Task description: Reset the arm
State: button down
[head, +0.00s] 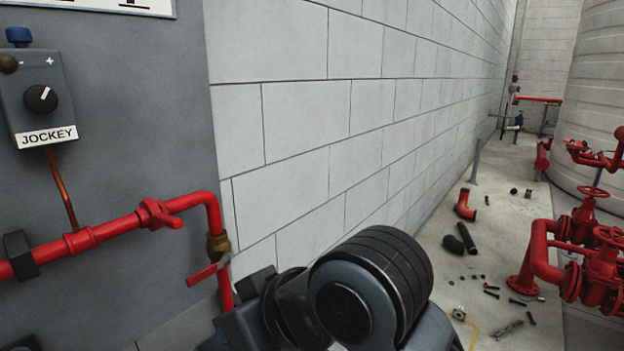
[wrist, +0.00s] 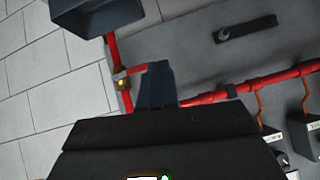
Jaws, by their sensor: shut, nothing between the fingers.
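My gripper (wrist: 158,70) shows in the wrist view as dark fingers closed together, with nothing between them. It appears in front of the grey panel, close beside the red valve lever (wrist: 137,69) in the picture. Whether they touch cannot be told. In the head view my dark, bulky arm fills the bottom middle, and the fingers cannot be made out there. The red lever (head: 205,272) shows left of my arm, below a brass fitting (head: 218,244) on the red pipe (head: 105,232).
A grey control box labelled JOCKEY (head: 40,98) with a black knob is on the panel at left. A block wall (head: 330,115) runs along my arm's far side. Red valves (head: 597,270), a tank (head: 600,100) and loose parts on the floor (head: 465,205) lie at right.

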jog(key=s+d+f+m+t+h, duration=0.3)
jog(key=s+d+f+m+t, duration=0.55)
jog(key=s+d+f, duration=0.65)
jog(key=s+d+r+h, duration=0.2)
jog(key=s+d, duration=0.5)
jog(key=s, duration=0.2)
jog(key=s+d+r+t+h, duration=0.1)
jog(key=s+d+r+h, duration=0.1)
jog(key=s+d, duration=0.6)
jog(key=shift+s+d+m+h, duration=0.15)
jog(key=shift+s+m+h, duration=0.2)
jog(key=shift+s+h, duration=0.25)
